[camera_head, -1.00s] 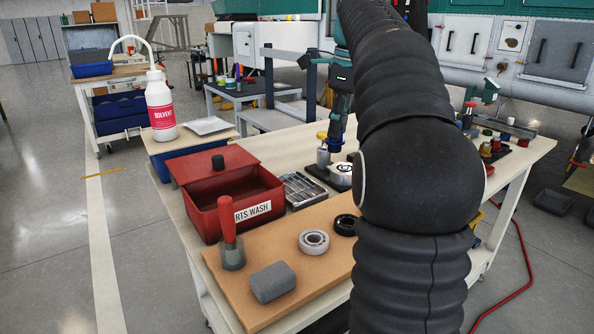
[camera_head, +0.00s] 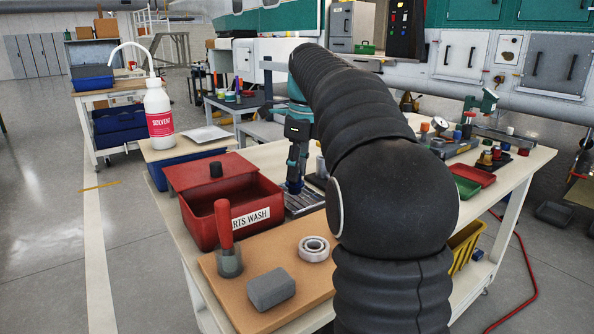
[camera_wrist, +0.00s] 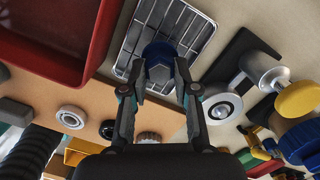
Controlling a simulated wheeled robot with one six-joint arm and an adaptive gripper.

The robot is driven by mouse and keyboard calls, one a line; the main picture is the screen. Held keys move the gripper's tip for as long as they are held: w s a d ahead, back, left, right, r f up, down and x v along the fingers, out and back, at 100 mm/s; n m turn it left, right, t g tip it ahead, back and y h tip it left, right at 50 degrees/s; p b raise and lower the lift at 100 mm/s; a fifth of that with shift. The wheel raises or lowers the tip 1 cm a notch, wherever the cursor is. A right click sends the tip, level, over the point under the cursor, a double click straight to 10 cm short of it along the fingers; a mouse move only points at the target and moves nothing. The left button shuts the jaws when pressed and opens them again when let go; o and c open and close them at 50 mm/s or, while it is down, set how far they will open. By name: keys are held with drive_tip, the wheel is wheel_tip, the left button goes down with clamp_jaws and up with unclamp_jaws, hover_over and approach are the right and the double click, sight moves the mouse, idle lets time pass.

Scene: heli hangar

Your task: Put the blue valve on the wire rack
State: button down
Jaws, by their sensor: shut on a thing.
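The blue valve (camera_wrist: 158,55) is between the two fingertips of my gripper (camera_wrist: 160,72) in the wrist view, seen against the wire rack (camera_wrist: 190,25). My gripper is shut on it. In the head view my gripper (camera_head: 295,172) points down, with the blue valve (camera_head: 294,187) at its tip over the wire rack (camera_head: 305,204). The rack is a small metal grid lying on the bench right beside the red parts wash box. I cannot tell whether the valve touches the rack. My arm hides part of the bench.
The red parts wash box (camera_head: 200,226) stands close on the left, its lid open. A tan board (camera_head: 228,290) in front carries a grey block (camera_head: 271,289), a bearing (camera_head: 314,249) and a red-handled brush (camera_head: 225,235). Metal fittings (camera_wrist: 265,72) stand right of the rack.

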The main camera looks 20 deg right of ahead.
sight(303, 184)
drive_tip(key=shift+f, duration=0.1)
drive_tip(key=c, duration=0.9)
unclamp_jaws()
drive_tip(key=r+p, duration=0.1)
drive_tip(key=r, duration=0.3)
drive_tip(key=r+p, duration=0.1)
drive_tip(key=r, duration=0.3)
drive_tip(key=s+d+r+p, duration=0.1)
drive_tip(key=r+p, duration=0.1)
drive_tip(key=r, duration=0.2)
drive_tip(key=shift+r, duration=0.15)
